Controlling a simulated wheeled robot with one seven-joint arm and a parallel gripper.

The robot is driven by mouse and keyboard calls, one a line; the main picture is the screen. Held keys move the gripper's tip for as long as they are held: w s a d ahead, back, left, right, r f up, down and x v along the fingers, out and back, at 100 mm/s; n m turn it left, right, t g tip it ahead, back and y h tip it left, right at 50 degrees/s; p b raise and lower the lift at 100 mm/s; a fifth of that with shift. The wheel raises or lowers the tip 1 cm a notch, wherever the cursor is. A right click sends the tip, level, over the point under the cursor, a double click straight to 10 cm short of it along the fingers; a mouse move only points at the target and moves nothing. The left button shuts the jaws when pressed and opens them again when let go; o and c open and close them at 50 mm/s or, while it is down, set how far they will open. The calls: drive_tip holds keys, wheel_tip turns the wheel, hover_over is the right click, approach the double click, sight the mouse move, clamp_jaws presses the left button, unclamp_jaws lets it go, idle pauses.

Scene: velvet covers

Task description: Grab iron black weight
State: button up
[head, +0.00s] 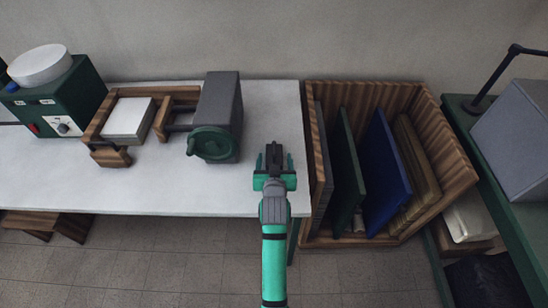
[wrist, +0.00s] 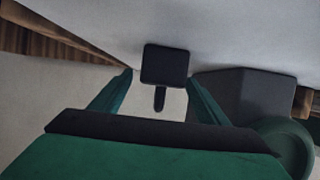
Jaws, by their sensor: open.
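The iron black weight (wrist: 165,64) shows in the wrist view as a dark block with a narrow dark stem toward me. It lies straight ahead between the tips of my open green fingers (wrist: 160,82). Light surface shows on both sides of the stem. In the head view the weight (head: 274,150) is a small dark shape near the right end of the white table (head: 240,190). My gripper (head: 274,162) reaches over the table's front edge, with a finger on each side of it. Whether a finger touches the weight I cannot tell.
A grey device with a green handwheel (head: 214,142) stands left of my gripper. A wooden crate (head: 452,150) with upright coloured panels is close on the right. A wooden frame (head: 104,112) with a white block and a green machine (head: 62,98) stand farther left.

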drive_tip(key=shift+x, duration=1.45)
drive_tip(key=shift+a, duration=0.1)
clamp_jaws()
drive_tip(key=shift+r, duration=0.2)
drive_tip(key=shift+r, duration=0.1)
